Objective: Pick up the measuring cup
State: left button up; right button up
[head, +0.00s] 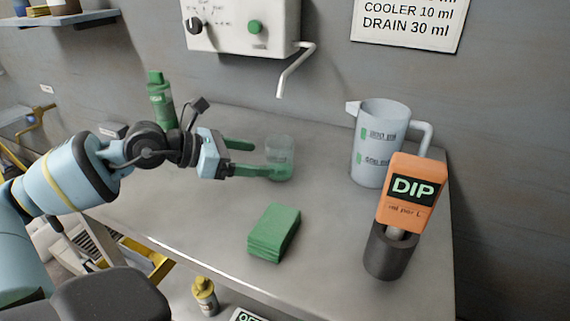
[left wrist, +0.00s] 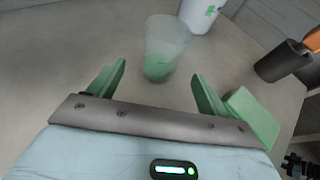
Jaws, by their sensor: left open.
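The measuring cup (head: 280,146), a small clear cup with green in its lower part, stands upright on the grey counter. It also shows in the left wrist view (left wrist: 166,40), straight ahead of the fingers. My left gripper (head: 262,158) reaches in from the left, low over the counter, with its two green fingers apart. In the left wrist view the left gripper (left wrist: 158,72) is open and empty, and the cup stands just beyond and between the fingertips. The lower finger overlaps the cup's base in the head view; I cannot tell whether they touch. My right gripper is not in view.
A grey jug (head: 377,165) stands behind right, near a dark holder (head: 390,257) with an orange DIP sign (head: 408,190). A green block (head: 273,233) lies in front. A green bottle (head: 160,100) is behind my left arm. A wall dispenser's spout (head: 296,68) hangs above.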

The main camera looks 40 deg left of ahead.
aim_at(267, 156)
pick_arm(q)
jog(key=shift+d+r, duration=0.1)
jog(key=shift+r, duration=0.05)
jog(key=shift+x, duration=1.1)
jog(key=shift+w, duration=0.1)
jog(key=shift+r+x, duration=0.15)
jog(key=shift+x, duration=0.7)
jog(key=shift+r+x, duration=0.1)
jog(key=shift+x, duration=1.75)
jog(key=shift+f, duration=0.1)
jog(key=c, duration=1.1)
jog(key=shift+o, duration=0.2)
